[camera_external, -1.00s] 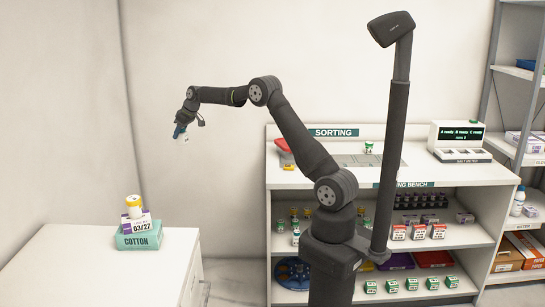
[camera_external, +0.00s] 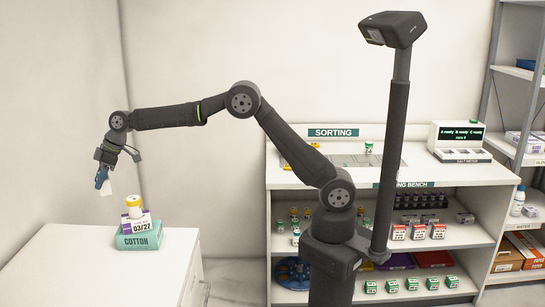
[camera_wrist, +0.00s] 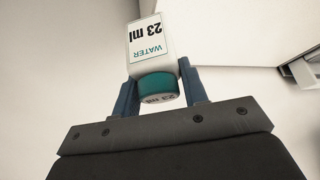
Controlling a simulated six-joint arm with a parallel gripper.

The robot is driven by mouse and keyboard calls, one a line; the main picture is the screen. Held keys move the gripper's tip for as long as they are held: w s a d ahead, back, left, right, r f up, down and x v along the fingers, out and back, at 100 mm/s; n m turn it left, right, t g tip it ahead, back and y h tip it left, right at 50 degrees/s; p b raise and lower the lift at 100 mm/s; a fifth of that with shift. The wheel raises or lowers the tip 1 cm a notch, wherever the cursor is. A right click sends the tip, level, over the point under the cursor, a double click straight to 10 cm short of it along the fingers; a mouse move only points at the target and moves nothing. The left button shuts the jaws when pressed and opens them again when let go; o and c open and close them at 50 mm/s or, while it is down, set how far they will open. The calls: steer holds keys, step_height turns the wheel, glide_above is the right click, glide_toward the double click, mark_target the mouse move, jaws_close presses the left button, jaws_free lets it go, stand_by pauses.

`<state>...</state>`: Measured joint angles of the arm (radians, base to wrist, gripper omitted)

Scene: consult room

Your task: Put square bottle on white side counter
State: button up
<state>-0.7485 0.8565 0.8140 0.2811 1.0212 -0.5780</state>
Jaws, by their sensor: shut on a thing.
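My gripper (camera_external: 103,178) is shut on the square bottle (camera_external: 107,188), a small white bottle, held in the air above and behind the white side counter (camera_external: 60,262). In the wrist view the bottle (camera_wrist: 152,40) shows a label reading "WATER 23 ml" and a teal cap (camera_wrist: 157,86) between the blue fingers of my gripper (camera_wrist: 159,92). The cap end is toward the wrist. The bottle is apart from the counter.
On the side counter a teal COTTON box (camera_external: 139,238) carries a purple and white box (camera_external: 136,222) marked 03/27 and a yellow-capped bottle (camera_external: 133,204). The counter's left and front top is clear. The sorting bench (camera_external: 440,175) stands to the right.

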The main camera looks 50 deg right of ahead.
steer(key=s+a+n+g, duration=0.1)
steer(key=s+a+n, duration=0.1)
steer(key=s+a, duration=0.45)
steer(key=s+a+n+g, duration=0.1)
steer(key=s+a, duration=0.3)
steer(key=s, duration=0.5)
steer(key=shift+s+a+f, duration=1.15)
steer(key=shift+a+f, duration=0.5)
steer(key=shift+f, duration=0.1)
steer(key=shift+s+a+f, duration=1.15)
steer(key=shift+a+f, duration=0.45)
steer(key=shift+f, duration=0.15)
steer(key=shift+s+a+f, duration=1.15)
steer(key=shift+a+f, duration=0.5)
steer(key=shift+f, duration=0.1)
steer(key=shift+f, duration=0.15)
steer(key=o, duration=1)
steer(key=shift+c, duration=0.2)
